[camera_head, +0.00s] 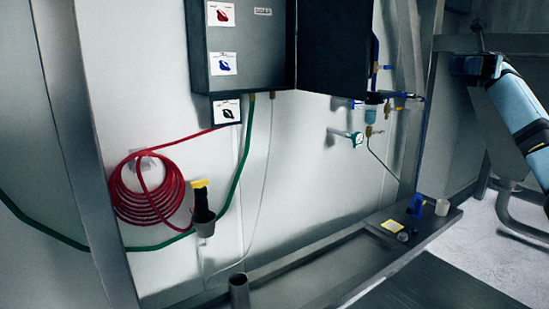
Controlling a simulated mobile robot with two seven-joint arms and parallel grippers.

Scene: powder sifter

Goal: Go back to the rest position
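I cannot make out the fingers of either gripper in the head view, so I cannot see whether they are open or holding anything. The task names no object. A light-blue cylindrical body (517,105) with dark bands slants down at the right edge. I cannot tell whether anything touches it.
A grey cabinet (240,50) with its door (335,45) open hangs on the wall. A coiled red hose (125,205) and a black-and-yellow tool (200,195) hang at left. A blue item (417,205), a white cup (442,207) and a yellow pad (391,226) sit on the ledge (375,275).

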